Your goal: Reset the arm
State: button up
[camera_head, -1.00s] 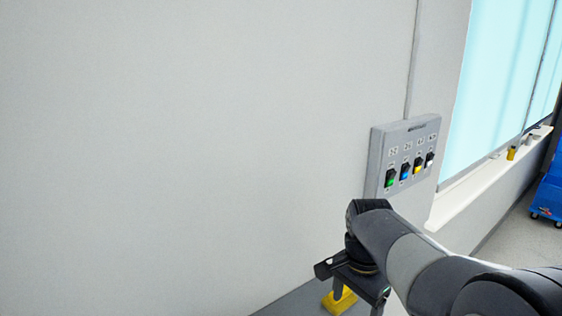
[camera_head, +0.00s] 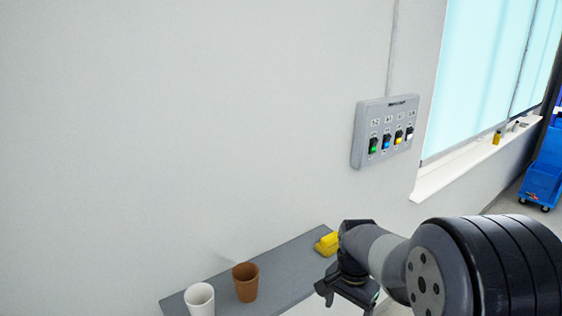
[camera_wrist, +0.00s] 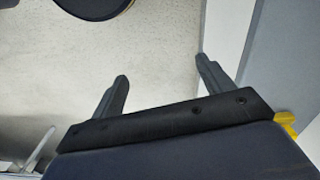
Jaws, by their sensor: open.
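My gripper (camera_head: 347,296) hangs at the end of my arm at the lower right of the head view, in front of the grey shelf. In the wrist view its two fingers (camera_wrist: 163,70) stand well apart with nothing between them. The grey switch panel (camera_head: 361,140) is on the wall above and to the right of my gripper, clear of it.
The grey shelf (camera_head: 285,262) along the wall holds a white cup (camera_head: 200,300), a brown cup (camera_head: 246,283) and a yellow object (camera_head: 327,244). A window sill (camera_head: 450,172) and a blue cart (camera_head: 543,180) are at the right. The wall at the left is bare.

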notch_tip(320, 180, down, 17)
jog(key=n+b, duration=0.2)
jog(key=n, duration=0.1)
jog(key=shift+w+n+b, duration=0.3)
jog(key=shift+w+n, duration=0.1)
jog(key=shift+w, duration=0.05)
